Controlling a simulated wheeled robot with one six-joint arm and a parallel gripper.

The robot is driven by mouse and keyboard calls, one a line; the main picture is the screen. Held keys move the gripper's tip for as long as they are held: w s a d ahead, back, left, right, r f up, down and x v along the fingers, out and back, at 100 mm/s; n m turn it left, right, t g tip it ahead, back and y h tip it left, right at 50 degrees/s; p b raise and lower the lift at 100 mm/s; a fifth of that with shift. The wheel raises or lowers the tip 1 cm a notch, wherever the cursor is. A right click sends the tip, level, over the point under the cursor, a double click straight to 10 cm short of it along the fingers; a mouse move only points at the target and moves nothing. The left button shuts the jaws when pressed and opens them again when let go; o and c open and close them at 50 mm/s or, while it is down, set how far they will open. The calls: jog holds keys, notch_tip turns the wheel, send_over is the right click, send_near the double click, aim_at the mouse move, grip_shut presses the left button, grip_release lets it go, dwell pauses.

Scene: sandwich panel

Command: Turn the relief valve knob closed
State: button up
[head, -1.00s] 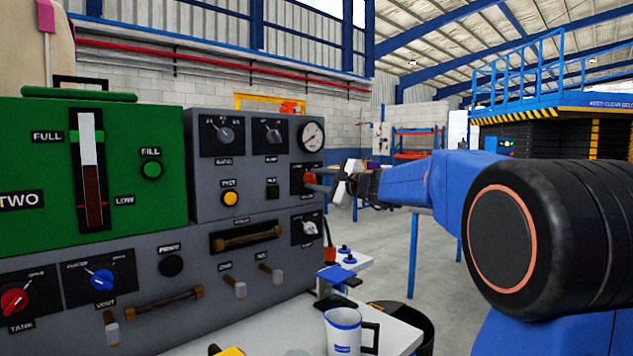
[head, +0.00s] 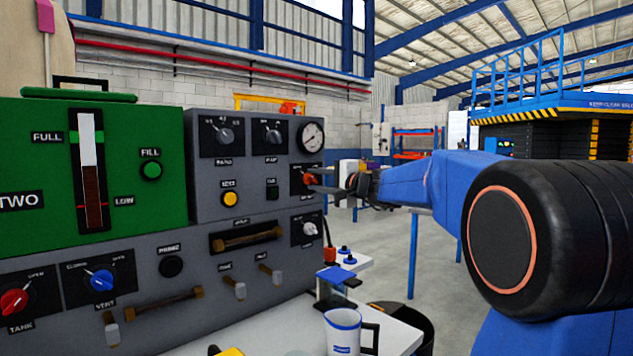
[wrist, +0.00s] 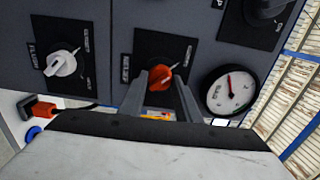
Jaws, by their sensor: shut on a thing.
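A red-orange knob (head: 309,179) sits on a black plate at the right edge of the grey panel, below the round gauge.
A round gauge (head: 312,137) is directly above the knob. A white knob (head: 310,229) is below it, with a red plug (head: 329,254) near the panel's lower right edge. A mug (head: 343,330) stands on the table. Open floor lies to the right.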

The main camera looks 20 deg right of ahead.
jog(key=shift+f, duration=0.1)
jog(key=o, duration=1.1)
jog(key=shift+c, duration=0.2)
jog(key=shift+s, duration=0.1)
jog(key=v, duration=1.7)
jog(key=shift+s, duration=0.1)
